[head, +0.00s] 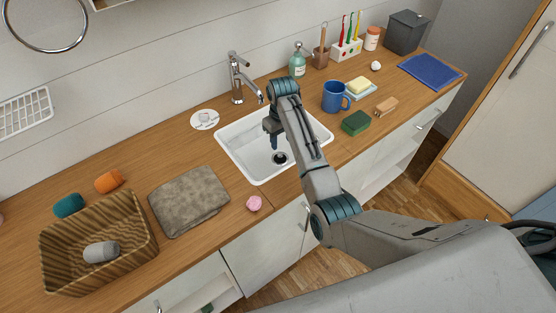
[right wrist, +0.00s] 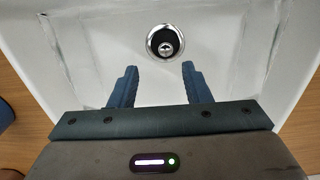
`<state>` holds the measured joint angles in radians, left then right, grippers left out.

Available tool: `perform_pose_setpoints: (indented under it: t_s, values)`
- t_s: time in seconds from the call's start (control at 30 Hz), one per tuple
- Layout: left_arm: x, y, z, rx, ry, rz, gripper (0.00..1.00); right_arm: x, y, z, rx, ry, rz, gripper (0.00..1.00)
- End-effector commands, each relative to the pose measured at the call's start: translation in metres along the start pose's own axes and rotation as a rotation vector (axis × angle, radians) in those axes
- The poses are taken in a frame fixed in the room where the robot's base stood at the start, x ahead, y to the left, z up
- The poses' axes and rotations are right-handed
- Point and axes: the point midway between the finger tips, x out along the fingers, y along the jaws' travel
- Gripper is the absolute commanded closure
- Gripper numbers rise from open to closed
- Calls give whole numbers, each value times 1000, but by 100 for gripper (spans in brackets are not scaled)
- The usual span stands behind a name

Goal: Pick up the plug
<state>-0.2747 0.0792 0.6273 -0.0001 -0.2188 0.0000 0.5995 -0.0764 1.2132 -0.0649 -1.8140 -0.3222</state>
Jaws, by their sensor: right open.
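A round dark plug with a small metallic knob (right wrist: 166,48) appears to sit in the chrome-ringed drain of the white sink (head: 243,164). It also shows small at the sink bottom in the head view (head: 280,158). My right gripper (head: 274,146) points down over the sink, above and a little to the left of the plug in the head view. In the right wrist view its two blue fingers (right wrist: 160,70) are apart with nothing between them. The plug lies beyond the fingertips, roughly in line with the gap. My left gripper is not in view.
A chrome faucet (head: 237,78) stands behind the sink. A blue mug (head: 335,97) and green sponge (head: 356,123) are to its right. The sink basin looks otherwise empty.

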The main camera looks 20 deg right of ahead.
Motion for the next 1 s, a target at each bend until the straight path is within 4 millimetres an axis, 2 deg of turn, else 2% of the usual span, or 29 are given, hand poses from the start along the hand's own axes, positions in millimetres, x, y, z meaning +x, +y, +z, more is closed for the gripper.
perform_pose_setpoints:
  t_s: [0.1,0.2,0.27,0.37,0.53,0.63,0.8,1.0]
  values:
    - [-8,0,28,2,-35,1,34,19,0,2,1,-5,-1,56]
    - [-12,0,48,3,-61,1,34,31,0,1,1,-3,-1,56]
    - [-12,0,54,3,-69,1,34,36,0,1,1,-1,0,56]
    - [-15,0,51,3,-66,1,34,41,-1,1,1,-2,0,56]
    - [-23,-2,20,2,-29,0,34,63,-7,1,1,-4,-2,56]
    - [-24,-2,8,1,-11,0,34,78,-8,0,1,-3,-1,56]
    - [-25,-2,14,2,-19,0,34,90,-7,0,2,0,0,56]
    - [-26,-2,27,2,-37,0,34,90,-7,0,2,0,0,56]
